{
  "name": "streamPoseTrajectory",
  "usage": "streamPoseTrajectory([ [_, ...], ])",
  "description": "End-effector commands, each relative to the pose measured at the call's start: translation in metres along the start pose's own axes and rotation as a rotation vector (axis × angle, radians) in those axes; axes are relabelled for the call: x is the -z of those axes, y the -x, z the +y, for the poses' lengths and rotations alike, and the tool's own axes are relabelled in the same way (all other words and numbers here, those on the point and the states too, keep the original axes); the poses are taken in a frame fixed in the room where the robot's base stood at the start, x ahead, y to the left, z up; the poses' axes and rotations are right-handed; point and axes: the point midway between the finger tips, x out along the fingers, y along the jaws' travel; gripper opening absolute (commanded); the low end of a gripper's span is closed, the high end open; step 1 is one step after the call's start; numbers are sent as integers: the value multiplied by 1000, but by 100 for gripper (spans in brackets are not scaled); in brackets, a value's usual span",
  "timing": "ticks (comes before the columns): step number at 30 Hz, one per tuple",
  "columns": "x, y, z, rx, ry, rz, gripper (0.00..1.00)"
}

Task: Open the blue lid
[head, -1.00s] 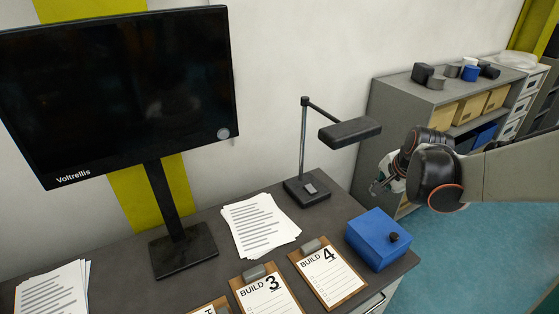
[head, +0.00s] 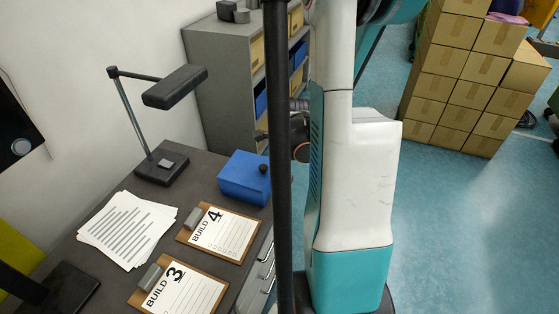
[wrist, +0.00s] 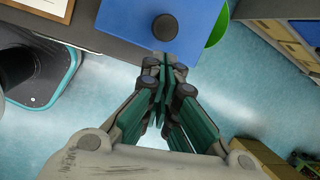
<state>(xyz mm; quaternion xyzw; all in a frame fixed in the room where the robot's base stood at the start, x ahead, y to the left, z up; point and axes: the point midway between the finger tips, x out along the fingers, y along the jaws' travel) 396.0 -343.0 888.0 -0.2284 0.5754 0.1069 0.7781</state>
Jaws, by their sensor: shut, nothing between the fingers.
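The blue box with its blue lid (head: 240,178) sits at the right end of the dark desk, and the lid looks closed. A black round knob (head: 263,169) stands near the lid's right edge. In the wrist view the blue lid (wrist: 120,18) is at the top, with the knob (wrist: 165,27) near its edge. My gripper (wrist: 166,66) is shut and empty, its fingertips just below the knob in that picture, at the box's edge. I cannot tell whether they touch the box.
Clipboards marked 4 (head: 217,233) and 3 (head: 178,290), a paper stack (head: 128,229) and a desk lamp (head: 174,88) share the desk. A grey shelf (head: 215,85) stands behind. Cardboard boxes (head: 470,90) are stacked far right. A green rim (wrist: 219,25) shows beside the blue box.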

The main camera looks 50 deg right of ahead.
Motion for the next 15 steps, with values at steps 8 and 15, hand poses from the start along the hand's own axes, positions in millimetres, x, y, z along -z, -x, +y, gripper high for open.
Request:
streamPoseTrajectory([
  [8,0,-40,0,0,2,0,0],
  [15,0,-47,0,0,2,0,0],
])
